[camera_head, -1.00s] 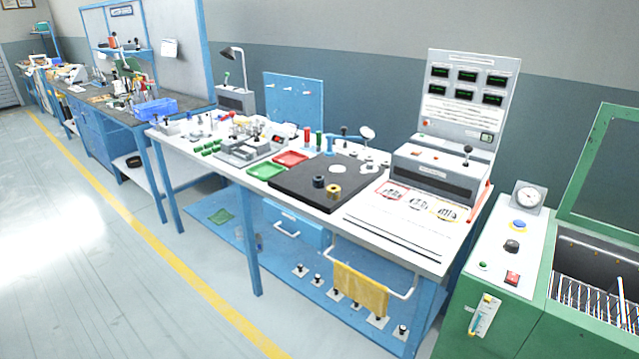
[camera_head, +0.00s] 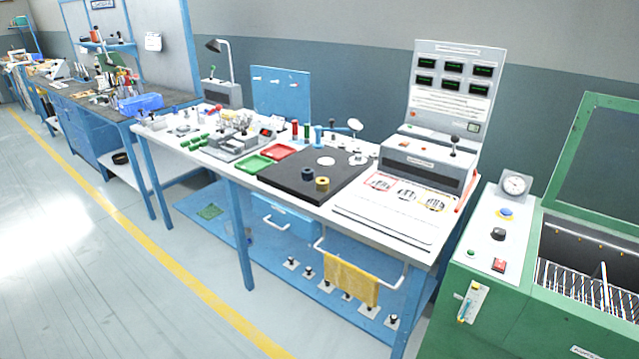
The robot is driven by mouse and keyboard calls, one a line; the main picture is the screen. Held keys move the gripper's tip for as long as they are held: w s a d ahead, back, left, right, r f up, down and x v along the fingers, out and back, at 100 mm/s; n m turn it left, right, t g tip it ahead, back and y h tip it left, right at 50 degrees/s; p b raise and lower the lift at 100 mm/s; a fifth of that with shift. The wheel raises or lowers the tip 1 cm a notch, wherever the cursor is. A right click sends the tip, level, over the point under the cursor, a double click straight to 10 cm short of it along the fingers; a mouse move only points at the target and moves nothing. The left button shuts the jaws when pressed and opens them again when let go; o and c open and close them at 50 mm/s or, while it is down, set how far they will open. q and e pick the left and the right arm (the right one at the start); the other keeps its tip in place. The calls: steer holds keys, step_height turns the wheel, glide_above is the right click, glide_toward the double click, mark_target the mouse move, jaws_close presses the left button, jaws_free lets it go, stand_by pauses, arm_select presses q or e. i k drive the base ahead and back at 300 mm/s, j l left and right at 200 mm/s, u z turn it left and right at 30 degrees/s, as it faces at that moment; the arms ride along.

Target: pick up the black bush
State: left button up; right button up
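The black bush (camera_head: 308,174) is a small dark ring-shaped piece. It stands on the black mat (camera_head: 285,187), near the mat's front right part. A yellow bush (camera_head: 322,184) stands just to its right and a little nearer. Neither of my grippers is in the view.
The white bench (camera_head: 225,167) also bears a red tray (camera_head: 279,152), a green tray (camera_head: 254,164), a metal fixture (camera_head: 228,144) and a grey test unit (camera_head: 425,160). A green machine (camera_head: 470,290) with a raised lid stands at the right. The floor (camera_head: 80,270) at the left is clear.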

mark_target(306, 173)
steer(key=z, duration=0.6)
steer(key=i+j+z, duration=0.3)
steer(key=j+z, duration=0.35)
steer(key=j, duration=0.15)
steer(key=i+j+z, duration=0.1)
steer(key=j+z, duration=0.2)
steer(key=j, duration=0.2)
